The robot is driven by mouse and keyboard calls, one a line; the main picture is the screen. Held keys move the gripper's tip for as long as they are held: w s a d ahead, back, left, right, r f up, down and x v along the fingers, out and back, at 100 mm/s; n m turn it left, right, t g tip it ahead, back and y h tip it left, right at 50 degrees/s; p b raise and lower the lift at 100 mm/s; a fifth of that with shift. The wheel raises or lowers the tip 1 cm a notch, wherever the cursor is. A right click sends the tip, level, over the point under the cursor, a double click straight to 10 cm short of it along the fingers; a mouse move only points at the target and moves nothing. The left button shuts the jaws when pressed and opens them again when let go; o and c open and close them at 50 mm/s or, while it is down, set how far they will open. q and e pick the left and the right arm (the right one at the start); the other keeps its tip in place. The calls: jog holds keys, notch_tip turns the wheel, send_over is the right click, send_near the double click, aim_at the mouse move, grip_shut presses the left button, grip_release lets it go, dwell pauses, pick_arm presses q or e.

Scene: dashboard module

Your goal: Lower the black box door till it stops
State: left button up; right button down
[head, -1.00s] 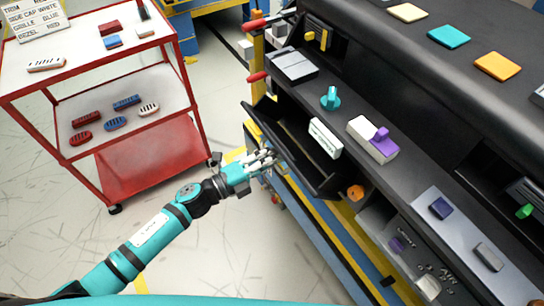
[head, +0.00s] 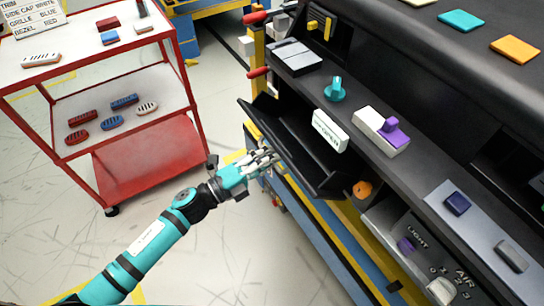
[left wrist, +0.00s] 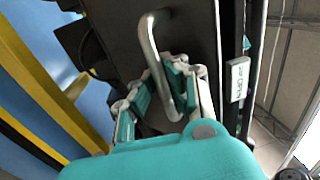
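The black box door (head: 290,152) is a dark panel on the front of the dashboard module, tilted outward with a gap above it. My left gripper (head: 264,160) is at the door's outer face. In the left wrist view, a bent metal handle (left wrist: 152,50) stands on the dark door face. The fingers of my left gripper (left wrist: 160,90) are on both sides of the handle's lower part, with a visible gap on its left side, so they look open around it. My right gripper is in no view.
A white block marked OPEN (head: 329,131) sits on the ledge above the door. A teal knob (head: 335,88) and a white-and-purple switch (head: 381,131) are nearby. A red cart (head: 150,165) stands at the left. Floor between cart and module is clear.

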pick_arm(q)
jog(key=shift+o, duration=1.3)
jog(key=shift+a, duration=0.2)
jog(key=shift+s+f, duration=0.1)
jog(key=v, duration=1.2)
